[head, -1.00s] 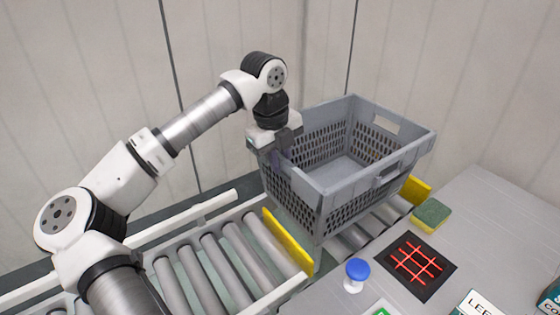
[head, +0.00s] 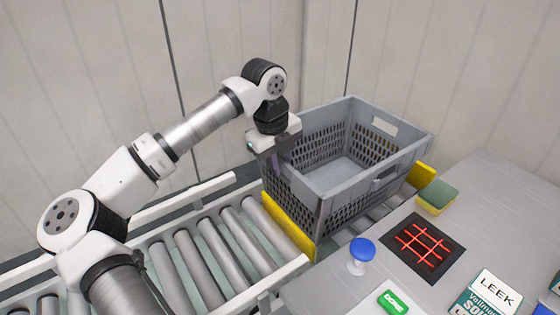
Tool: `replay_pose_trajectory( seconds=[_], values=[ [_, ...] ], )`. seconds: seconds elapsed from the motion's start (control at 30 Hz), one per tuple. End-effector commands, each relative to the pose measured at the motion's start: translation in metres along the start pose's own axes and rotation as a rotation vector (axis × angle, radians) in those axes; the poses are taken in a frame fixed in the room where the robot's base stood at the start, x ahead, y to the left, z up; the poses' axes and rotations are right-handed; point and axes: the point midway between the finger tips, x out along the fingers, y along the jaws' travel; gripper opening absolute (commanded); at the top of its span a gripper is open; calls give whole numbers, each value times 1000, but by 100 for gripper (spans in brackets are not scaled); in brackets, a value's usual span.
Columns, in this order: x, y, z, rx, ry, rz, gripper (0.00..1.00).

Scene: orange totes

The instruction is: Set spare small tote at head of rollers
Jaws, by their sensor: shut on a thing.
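A grey plastic tote (head: 345,197) with perforated walls sits upright and looks empty. It is over the far rollers, between two yellow cross bars (head: 288,226). Whether its base touches the rollers is hidden by its walls and the near bar. My gripper (head: 275,158) is shut on the tote's left wall near the rim; its fingertips are partly hidden. The roller conveyor (head: 215,255) runs from the lower left toward the tote.
A grey worktop (head: 480,215) lies to the right. It carries a sponge (head: 437,198), a black pad with a red grid (head: 422,246), a blue-topped knob (head: 361,255), a green DONE button (head: 392,303) and a LEEK box (head: 488,300). The near rollers are clear.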

Motion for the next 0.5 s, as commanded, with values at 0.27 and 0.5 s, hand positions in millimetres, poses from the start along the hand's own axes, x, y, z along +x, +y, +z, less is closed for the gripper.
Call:
replay_pose_trajectory(
  seconds=[0.27, 0.5],
  values=[
    [4, 0, 0, 0, -2, -4, 0],
    [4, 0, 0, 0, -1, -4, 30]
  ],
)
